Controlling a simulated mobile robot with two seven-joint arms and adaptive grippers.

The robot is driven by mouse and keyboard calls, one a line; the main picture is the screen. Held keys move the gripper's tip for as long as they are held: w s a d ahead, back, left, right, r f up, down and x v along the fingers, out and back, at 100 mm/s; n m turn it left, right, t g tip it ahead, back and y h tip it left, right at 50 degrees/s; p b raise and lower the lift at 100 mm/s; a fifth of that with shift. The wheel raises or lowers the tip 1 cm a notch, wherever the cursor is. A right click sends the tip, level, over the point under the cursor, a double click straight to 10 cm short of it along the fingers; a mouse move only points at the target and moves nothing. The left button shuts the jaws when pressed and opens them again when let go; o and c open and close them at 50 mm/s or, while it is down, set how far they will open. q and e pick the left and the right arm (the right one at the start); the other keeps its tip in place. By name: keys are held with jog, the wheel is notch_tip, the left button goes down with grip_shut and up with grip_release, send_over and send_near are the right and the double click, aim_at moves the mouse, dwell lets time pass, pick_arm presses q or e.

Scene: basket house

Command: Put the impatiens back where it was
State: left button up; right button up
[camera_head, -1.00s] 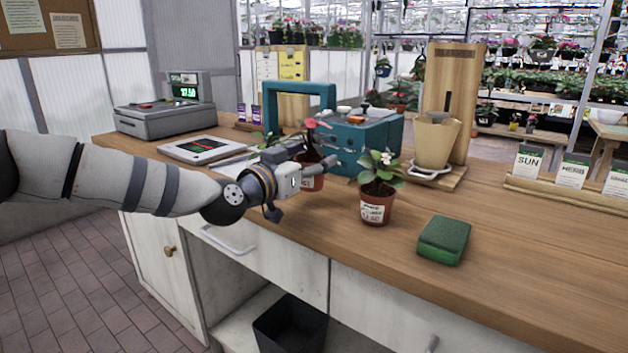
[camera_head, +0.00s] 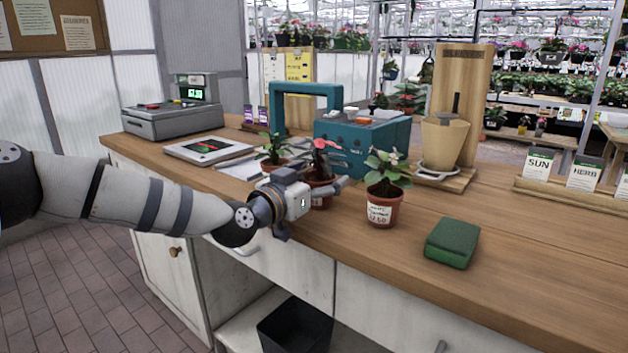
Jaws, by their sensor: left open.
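The plant with the coral-red flower (camera_head: 323,143) stands in a brown pot on the counter, between two other potted plants. Its pot is partly hidden by my left gripper (camera_head: 320,198), which is open at the pot's near side; one finger lies across its front. I take this plant for the impatiens, but no readable label confirms it. A white-flowered plant (camera_head: 385,190) in a labelled terracotta pot stands just to the right, apart from the gripper. A small green plant (camera_head: 273,150) stands behind to the left. My right gripper is not in view.
A tablet (camera_head: 208,149) and cash register (camera_head: 172,118) are at left. The counter's right front is clear.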

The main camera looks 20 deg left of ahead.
pick_arm(q)
jog(key=p+v, duration=0.2)
jog(key=v, duration=1)
jog(key=s+d+f+g, duration=0.3)
jog(key=s+f, duration=0.1)
jog(key=f, duration=0.4)
jog(key=s+d+f+g, duration=0.3)
jog(key=s+d+f, duration=0.1)
jog(key=f, duration=0.4)
jog(key=s+d+f+n+g, duration=0.2)
jog(key=s+f+g, duration=0.4)
jog(key=s+f, duration=0.85)
jog(key=s+a+f+g+y, duration=0.1)
jog(key=s+a+f+g, duration=0.1)
jog(key=s, duration=0.7)
jog(key=s+a+f+n+g+y, duration=0.1)
jog(key=s+a+g+y, duration=0.1)
jog(key=s, duration=0.8)
jog(key=s+a+f+g+y, duration=0.2)
jog(key=s+a+g, duration=0.2)
jog(key=s, duration=0.5)
jog(key=shift+s+a+f+n, duration=0.3)
jog(key=shift+s+n, duration=0.1)
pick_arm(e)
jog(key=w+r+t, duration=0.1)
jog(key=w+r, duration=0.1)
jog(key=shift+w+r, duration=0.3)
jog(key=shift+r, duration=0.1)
